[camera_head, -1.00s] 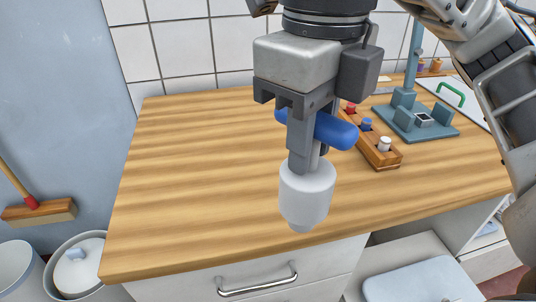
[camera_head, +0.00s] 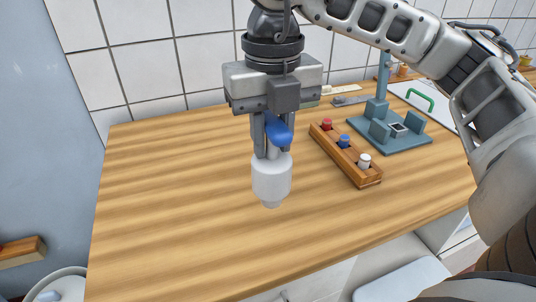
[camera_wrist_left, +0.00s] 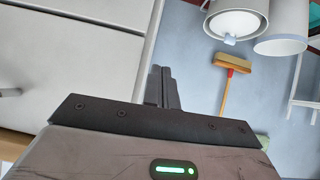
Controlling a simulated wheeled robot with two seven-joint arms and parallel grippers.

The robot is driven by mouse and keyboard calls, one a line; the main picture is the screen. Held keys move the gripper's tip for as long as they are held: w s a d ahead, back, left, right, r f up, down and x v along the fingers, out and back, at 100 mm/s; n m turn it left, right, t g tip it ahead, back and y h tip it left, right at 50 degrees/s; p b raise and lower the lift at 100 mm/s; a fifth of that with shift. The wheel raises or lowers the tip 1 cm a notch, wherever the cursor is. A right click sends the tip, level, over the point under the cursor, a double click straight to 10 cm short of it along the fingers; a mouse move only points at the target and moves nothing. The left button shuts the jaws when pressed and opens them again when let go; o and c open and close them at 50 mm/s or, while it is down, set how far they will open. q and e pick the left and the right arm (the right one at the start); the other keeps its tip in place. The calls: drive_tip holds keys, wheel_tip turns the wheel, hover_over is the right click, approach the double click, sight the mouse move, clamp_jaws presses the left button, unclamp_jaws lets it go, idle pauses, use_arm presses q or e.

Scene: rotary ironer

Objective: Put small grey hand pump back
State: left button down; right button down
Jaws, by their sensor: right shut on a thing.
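The small hand pump (camera_head: 271,178), with a pale grey body and a blue handle (camera_head: 279,132), hangs upright from my right gripper (camera_head: 271,150). The gripper points down and is shut on it, with its fingers around the part above the body. The pump appears to be above the wooden worktop (camera_head: 190,210), left of the wooden rack; its exact height is hard to tell. My left gripper (camera_wrist_left: 163,88) shows only in the left wrist view, over the floor beside the white cabinet. Its dark fingers lie close together with nothing visible between them.
The wooden rack (camera_head: 345,158) holds red, blue and white-topped pieces. Behind it stand a blue-grey stand (camera_head: 390,135) and a white board with a green handle (camera_head: 421,96). The worktop's left side is clear. Pails (camera_wrist_left: 238,20) and a broom (camera_wrist_left: 230,68) are on the floor.

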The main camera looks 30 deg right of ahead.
sight(268, 146)
drive_tip(key=shift+w+d+f, duration=0.2)
drive_tip(key=shift+w+f, duration=0.25)
drive_tip(key=shift+f, duration=0.1)
drive_tip(key=shift+w+d+f, duration=0.15)
drive_tip(key=shift+w+f, duration=0.3)
drive_tip(key=shift+f, duration=0.1)
drive_tip(key=f, duration=0.3)
drive_tip(key=shift+w+d+f, duration=0.15)
drive_tip(key=shift+w, duration=0.1)
drive_tip(key=shift+f, duration=0.2)
drive_tip(key=shift+f, duration=0.2)
drive_tip(key=c, duration=1.2)
unclamp_jaws()
drive_tip(key=shift+r, duration=0.1)
wheel_tip(268, 146, up, 12)
drive_tip(key=shift+r+p, duration=0.15)
drive_tip(key=shift+p, duration=0.2)
